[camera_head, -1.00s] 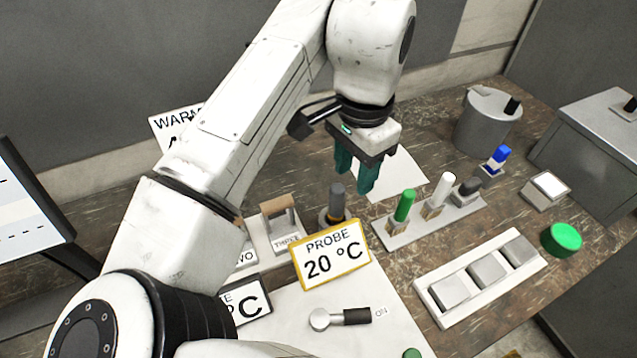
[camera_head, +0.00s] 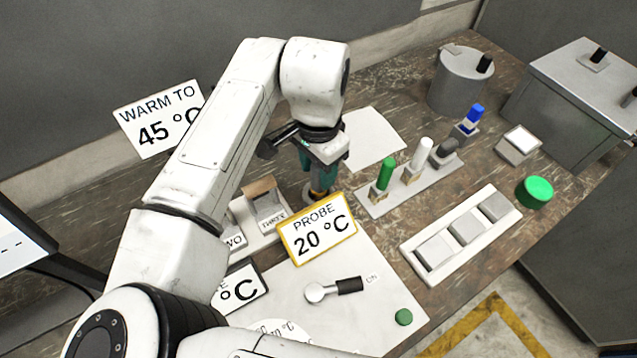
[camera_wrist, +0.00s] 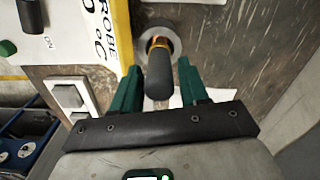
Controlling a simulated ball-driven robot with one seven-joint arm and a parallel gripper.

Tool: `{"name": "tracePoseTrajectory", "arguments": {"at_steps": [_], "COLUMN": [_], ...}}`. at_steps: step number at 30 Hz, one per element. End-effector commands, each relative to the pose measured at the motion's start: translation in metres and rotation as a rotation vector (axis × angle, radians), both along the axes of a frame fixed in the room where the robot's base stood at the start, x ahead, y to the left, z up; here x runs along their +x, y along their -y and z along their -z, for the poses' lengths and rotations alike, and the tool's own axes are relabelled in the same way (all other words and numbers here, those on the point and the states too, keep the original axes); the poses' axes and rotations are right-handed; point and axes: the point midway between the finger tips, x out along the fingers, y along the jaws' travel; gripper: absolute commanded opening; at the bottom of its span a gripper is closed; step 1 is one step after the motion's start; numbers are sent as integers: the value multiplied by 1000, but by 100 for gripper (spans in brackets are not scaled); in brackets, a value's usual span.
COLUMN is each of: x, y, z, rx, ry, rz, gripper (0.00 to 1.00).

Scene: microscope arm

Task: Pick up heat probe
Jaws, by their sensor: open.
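The heat probe (camera_wrist: 159,72) has a dark grey handle with an orange-yellow band and stands in a round grey holder (camera_wrist: 172,38). In the wrist view its handle lies between the two green fingers of my gripper (camera_wrist: 158,88), which are open on either side of it. I cannot tell whether either finger touches it. In the head view my gripper (camera_head: 323,170) is lowered over the probe, behind the yellow-framed sign "PROBE 20 °C" (camera_head: 318,228). The probe's handle is mostly hidden there by the fingers and wrist.
A rack holds green (camera_head: 386,174), white (camera_head: 422,153) and dark handles to the right. A white panel with square buttons (camera_head: 467,226) and a green button (camera_head: 534,192) lie farther right. A lever (camera_head: 348,286) sits in front. The "WARM TO 45 °C" sign (camera_head: 160,118) stands behind.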

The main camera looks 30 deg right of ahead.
Motion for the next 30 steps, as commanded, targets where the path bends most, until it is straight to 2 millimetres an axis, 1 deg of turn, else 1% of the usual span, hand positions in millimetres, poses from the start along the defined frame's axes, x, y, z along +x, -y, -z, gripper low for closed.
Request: {"name": "tracePoseTrajectory", "arguments": {"at_steps": [3, 5, 12, 25, 26, 30], "x": [0, -1, 0, 0, 0, 0], "y": [1, 1, 1, 1, 1, 1], "z": [12, 15, 17, 17, 17, 17], "rx": [0, 0, 0, 0, 0, -1], "ry": [-1, -1, 0, 0, 0, 0], "rz": [0, 1, 1, 1, 1, 1], "gripper": [44, 44, 44, 3, 1, 1]}}
